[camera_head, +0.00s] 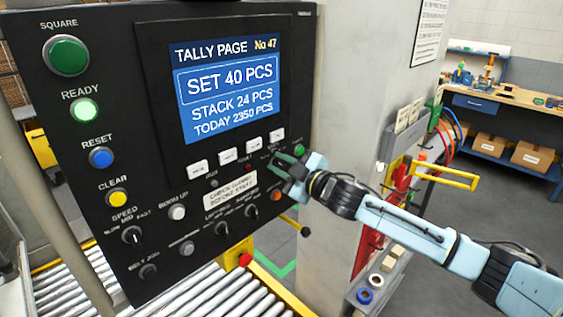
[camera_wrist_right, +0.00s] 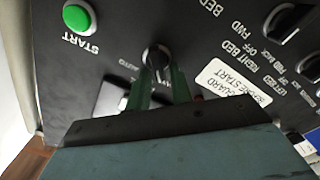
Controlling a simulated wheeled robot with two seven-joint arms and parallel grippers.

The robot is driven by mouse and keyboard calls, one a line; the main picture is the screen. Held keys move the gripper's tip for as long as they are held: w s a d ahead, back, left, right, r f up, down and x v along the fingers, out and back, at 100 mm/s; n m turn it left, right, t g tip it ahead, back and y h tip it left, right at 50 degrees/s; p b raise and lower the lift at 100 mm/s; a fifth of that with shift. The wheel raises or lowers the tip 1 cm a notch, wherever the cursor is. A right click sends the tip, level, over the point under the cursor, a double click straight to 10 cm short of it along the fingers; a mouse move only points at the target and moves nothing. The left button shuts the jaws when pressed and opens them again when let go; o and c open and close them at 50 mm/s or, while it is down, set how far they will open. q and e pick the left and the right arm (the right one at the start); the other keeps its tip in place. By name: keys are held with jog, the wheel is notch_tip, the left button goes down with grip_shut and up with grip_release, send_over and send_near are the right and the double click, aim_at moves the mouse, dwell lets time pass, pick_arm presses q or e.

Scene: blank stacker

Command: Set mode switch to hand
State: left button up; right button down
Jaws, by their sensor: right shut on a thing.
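The mode switch (camera_wrist_right: 157,57) is a black rotary knob on the dark control panel (camera_head: 130,150), with a pale mark on it in the right wrist view. The word AUTO is readable beside it; the other lettering around it is partly hidden. My right gripper (camera_wrist_right: 163,80) has its two green fingers at the knob's sides and is shut on it. In the head view my right gripper (camera_head: 280,163) reaches the panel's lower right and hides the knob. I cannot tell which position the knob points to. My left gripper is not in view.
A green START button (camera_wrist_right: 78,17) sits close to the switch. White keys (camera_head: 224,156) line the space under the screen (camera_head: 224,85). More knobs and a white guard label (camera_head: 230,192) lie below. A pale pillar (camera_head: 345,90) stands right of the panel.

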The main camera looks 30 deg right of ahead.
jog(key=shift+f, duration=0.15)
dwell(0.4)
jog(key=c, duration=1.5)
grip_release()
jog(key=shift+s, duration=0.1)
jog(key=b+v, duration=0.3)
jog(key=v, duration=1)
jog(key=shift+d, duration=0.15)
jog(key=shift+s, duration=0.1)
